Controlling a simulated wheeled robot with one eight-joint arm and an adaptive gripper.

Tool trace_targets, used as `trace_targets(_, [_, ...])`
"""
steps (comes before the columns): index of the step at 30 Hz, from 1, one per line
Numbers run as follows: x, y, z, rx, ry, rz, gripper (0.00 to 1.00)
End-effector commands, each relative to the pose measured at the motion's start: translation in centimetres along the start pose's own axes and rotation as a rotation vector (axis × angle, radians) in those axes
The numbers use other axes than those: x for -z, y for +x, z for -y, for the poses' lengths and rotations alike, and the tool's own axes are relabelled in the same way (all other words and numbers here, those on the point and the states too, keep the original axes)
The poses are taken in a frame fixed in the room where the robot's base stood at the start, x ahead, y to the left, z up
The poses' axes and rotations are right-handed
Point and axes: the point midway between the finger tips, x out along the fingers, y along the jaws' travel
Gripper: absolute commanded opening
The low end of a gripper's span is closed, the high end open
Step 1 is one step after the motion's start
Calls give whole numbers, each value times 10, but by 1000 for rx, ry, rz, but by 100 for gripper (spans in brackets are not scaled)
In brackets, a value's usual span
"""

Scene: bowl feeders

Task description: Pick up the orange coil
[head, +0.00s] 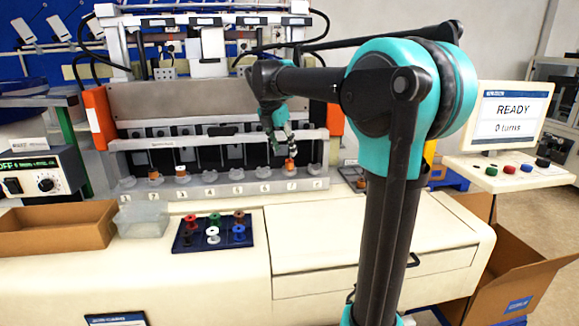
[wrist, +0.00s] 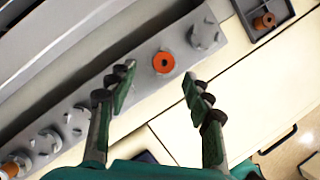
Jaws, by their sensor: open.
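An orange coil (head: 291,164) sits upright in a holder near the right end of the numbered row, around number 7. It also shows in the wrist view (wrist: 163,62) as an orange ring with a dark centre hole. My gripper (head: 281,142) is just above it in the head view, and partly overlaps it there. In the wrist view my gripper (wrist: 158,82) is open and empty. The coil shows between and slightly beyond the two fingertips, and no contact is visible.
A grey tray (wrist: 283,22) holding a brownish coil lies right of the row. A dark tray (head: 200,246) of several coloured spools is in front. The screen (head: 512,115) reads READY.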

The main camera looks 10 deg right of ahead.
Motion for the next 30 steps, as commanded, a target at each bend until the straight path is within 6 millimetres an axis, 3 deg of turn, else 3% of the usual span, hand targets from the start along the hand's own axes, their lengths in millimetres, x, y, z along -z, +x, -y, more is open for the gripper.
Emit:
trace_targets(9, [-1, 42, 6, 0, 1, 0, 51])
trace_targets(19, [-1, 49, 6, 0, 0, 0, 51])
trace_targets(30, [-1, 49, 6, 0, 0, 0, 6])
